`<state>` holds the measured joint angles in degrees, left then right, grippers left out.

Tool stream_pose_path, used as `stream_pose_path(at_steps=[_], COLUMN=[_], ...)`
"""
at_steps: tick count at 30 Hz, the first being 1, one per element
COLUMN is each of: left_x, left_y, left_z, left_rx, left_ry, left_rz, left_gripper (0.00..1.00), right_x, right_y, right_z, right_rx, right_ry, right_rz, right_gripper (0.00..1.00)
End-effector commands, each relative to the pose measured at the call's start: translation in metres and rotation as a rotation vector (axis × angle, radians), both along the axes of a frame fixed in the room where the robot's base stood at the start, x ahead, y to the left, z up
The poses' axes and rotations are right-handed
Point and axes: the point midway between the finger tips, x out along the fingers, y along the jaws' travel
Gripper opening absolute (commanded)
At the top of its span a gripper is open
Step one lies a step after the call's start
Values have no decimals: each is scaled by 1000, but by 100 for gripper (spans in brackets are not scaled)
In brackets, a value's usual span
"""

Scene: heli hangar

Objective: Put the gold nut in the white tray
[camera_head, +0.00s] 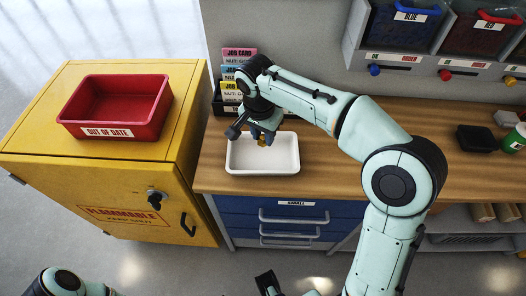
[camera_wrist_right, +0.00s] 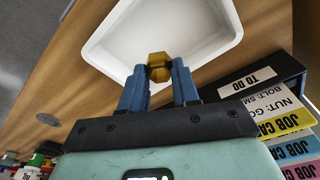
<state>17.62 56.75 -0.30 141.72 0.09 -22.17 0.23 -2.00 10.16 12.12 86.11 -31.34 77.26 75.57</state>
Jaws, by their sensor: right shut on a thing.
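The white tray (camera_head: 262,170) sits on the wooden bench near its left end. It also shows in the right wrist view (camera_wrist_right: 205,32), and its bare inside is visible. My right gripper (camera_head: 263,136) is over the back part of the tray. In the right wrist view, its blue fingers (camera_wrist_right: 158,78) are shut on the gold nut (camera_wrist_right: 159,66). The nut is at the fingertips and appears against the tray's inside. A dark gripper part, seemingly my left gripper (camera_head: 268,283), shows at the bottom edge of the head view, low and away from the bench; its jaws are unclear.
A job card rack (camera_head: 232,90) stands just behind the tray. A yellow cabinet (camera_head: 185,150) with a red tray (camera_head: 115,106) on top is to the left. Blue and red bins (camera_head: 400,28) are at the back right. A black box (camera_head: 477,138) is on the right.

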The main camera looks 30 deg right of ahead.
Motion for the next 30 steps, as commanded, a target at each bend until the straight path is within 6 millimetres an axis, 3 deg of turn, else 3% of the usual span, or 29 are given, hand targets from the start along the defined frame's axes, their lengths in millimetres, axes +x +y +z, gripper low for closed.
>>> stream_pose_path(at_steps=[3,8,15,29,30], left_x=[1,2,4,5,5], left_y=[0,0,0,0,0], left_z=[-3,-4,-9,-12,-11], left_rx=[0,0,2,3,3], left_ry=[-6,-10,-17,-22,-22], left_rz=[1,1,3,4,4], left_gripper=[43,43,43,43,43], right_x=[0,0,0,0,0], right_y=[0,0,0,0,0], right_z=[-20,-32,-66,-74,-73], right_rx=[0,-1,0,0,0], right_ry=[2,1,2,-1,-1], right_rz=[0,1,0,0,0], right_gripper=[2,2,2,2,43])
